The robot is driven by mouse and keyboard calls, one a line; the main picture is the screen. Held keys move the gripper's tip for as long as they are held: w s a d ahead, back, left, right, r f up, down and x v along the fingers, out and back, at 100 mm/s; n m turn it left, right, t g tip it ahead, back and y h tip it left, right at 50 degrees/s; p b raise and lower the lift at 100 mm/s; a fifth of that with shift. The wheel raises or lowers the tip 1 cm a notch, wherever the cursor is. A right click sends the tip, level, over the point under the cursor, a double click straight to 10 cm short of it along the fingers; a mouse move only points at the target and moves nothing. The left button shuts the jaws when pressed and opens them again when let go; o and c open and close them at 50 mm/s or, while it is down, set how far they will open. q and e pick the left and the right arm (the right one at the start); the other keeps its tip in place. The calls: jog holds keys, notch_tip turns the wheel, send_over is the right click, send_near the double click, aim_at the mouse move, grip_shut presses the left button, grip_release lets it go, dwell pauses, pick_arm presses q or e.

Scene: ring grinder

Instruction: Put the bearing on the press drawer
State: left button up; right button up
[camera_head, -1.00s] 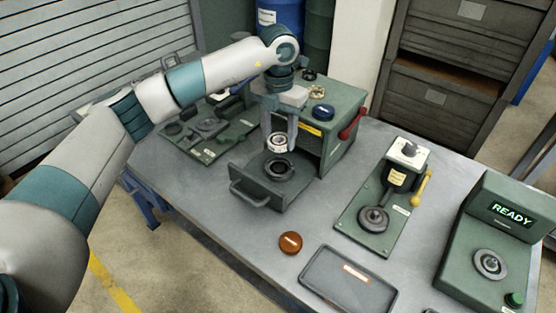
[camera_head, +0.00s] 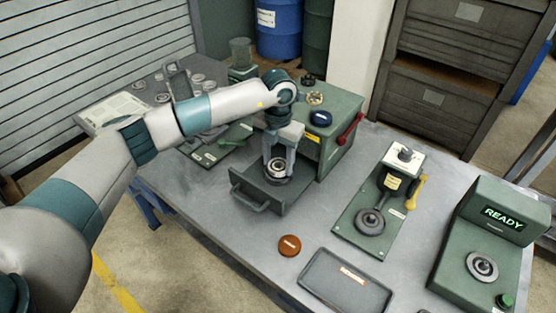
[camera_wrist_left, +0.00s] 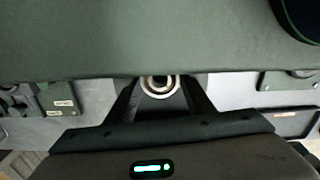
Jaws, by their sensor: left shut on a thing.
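The bearing (camera_head: 278,166) is a silver ring between the fingers of my left gripper (camera_head: 279,163). The gripper points down and is shut on the bearing. The press drawer (camera_head: 250,189) is a dark pulled-out tray with a front handle, at the front of the green press (camera_head: 340,135). The bearing is at the round seat in the drawer; whether it touches the seat I cannot tell. In the left wrist view the bearing (camera_wrist_left: 158,86) shows between the two dark fingers, below the press's green top edge. My right gripper is not in view.
The press has a red lever (camera_head: 349,130) and small parts on top. An orange-brown disc (camera_head: 289,245) and a dark tray (camera_head: 346,283) lie in front. A yellow-handled hand press (camera_head: 376,215) and a READY machine (camera_head: 488,255) stand to the right. Bare tabletop lies between.

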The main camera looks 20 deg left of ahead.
pick_arm(q)
jog(key=shift+f, duration=0.35)
jog(key=o, duration=1.2)
jog(key=shift+f, duration=0.1)
jog(key=shift+o, duration=0.2)
